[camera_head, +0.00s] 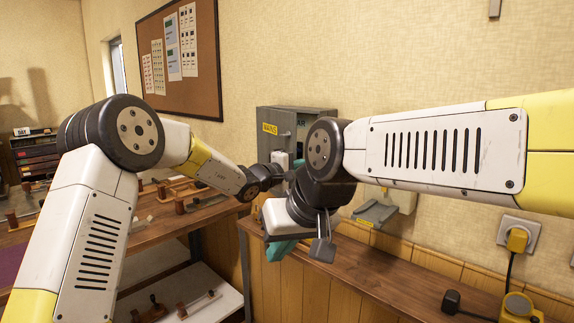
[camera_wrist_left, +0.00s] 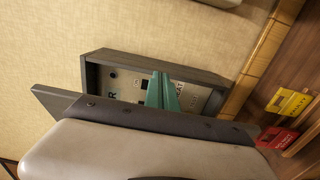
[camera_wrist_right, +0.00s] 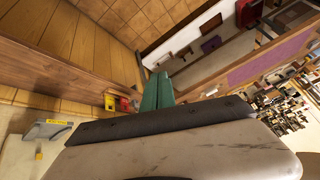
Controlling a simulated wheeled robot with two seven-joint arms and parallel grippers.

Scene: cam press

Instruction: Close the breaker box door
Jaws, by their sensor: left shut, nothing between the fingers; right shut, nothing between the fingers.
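The grey breaker box (camera_head: 320,113) is on the wall at the middle of the head view, partly hidden behind my right arm. Its door, with a yellow label (camera_head: 269,128), stands open on the left side. My right gripper (camera_head: 282,248) is shut and empty, lower, over the wooden ledge.
A smaller grey unit with a tilted cover (camera_head: 375,213) is on the wall to the right. A socket with a yellow plug (camera_head: 517,238) and its cable are further right. The wooden ledge (camera_head: 400,270) runs below. A workbench (camera_head: 150,235) with several parts stands left.

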